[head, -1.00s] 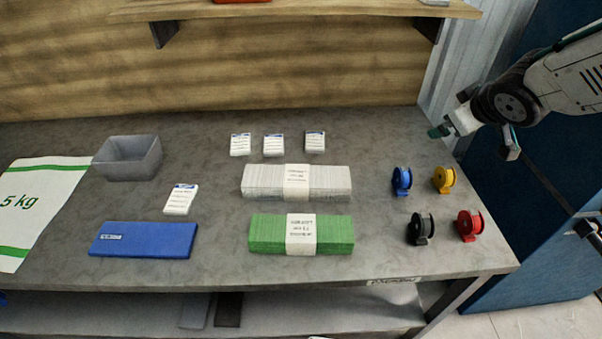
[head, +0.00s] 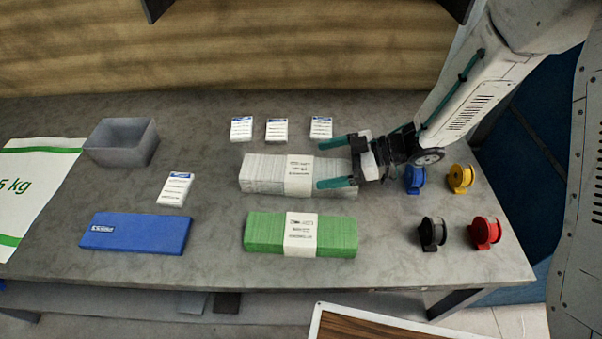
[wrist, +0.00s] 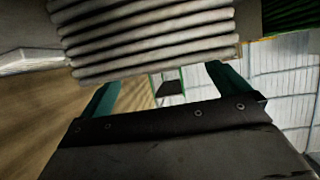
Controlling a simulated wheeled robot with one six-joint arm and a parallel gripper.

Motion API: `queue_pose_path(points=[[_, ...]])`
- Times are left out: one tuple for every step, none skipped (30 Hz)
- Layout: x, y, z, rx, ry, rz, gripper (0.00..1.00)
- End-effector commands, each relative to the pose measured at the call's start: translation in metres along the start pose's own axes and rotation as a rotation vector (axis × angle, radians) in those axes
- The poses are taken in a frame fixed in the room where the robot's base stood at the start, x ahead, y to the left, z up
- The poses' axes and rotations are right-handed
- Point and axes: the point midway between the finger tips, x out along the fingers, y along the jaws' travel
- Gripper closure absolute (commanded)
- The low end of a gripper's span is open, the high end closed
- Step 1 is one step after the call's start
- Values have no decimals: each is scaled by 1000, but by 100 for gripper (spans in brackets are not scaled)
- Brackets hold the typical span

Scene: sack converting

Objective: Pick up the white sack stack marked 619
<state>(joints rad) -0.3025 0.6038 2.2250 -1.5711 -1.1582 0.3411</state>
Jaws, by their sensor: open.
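The white sack stack (head: 262,173) lies flat on the grey table with a pale paper band around its middle; the band's print is too small to read. My gripper (head: 322,164) is open and empty at its right end. In the head view one teal finger shows along the far edge and the other overlaps the near right part. In the wrist view the ridged edges of the stack (wrist: 150,38) fill the top, beyond the finger tips (wrist: 170,80). I cannot tell whether the fingers touch it. My gripper hides part of the right end.
A green banded stack (head: 265,235) lies just in front. Blue (head: 415,180), yellow (head: 461,178), black (head: 432,234) and red (head: 486,233) spools stand right. A blue slab (head: 136,233) and grey bin (head: 121,144) are left.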

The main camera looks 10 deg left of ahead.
Motion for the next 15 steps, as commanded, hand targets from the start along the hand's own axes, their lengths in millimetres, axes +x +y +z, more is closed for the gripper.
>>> queue_pose_path(points=[[6,-1,0,-1,-1,-2,0],[10,-2,-1,-1,-1,-2,0],[16,-4,-1,-1,-1,-3,0],[21,-4,-1,0,-1,-2,0],[26,-6,-1,0,-1,-2,0],[32,-7,-1,0,-1,-3,0],[36,-6,-1,1,-1,-1,0],[40,-6,-1,0,-1,-1,0],[44,-6,-1,-1,-1,0,0],[46,-5,-1,0,-1,1,0],[48,-5,-1,0,-1,3,0],[49,-5,-1,0,-1,4,0],[50,-4,-1,0,-1,5,0],[50,-4,0,0,-2,5,0],[50,-4,0,0,-2,5,0]])
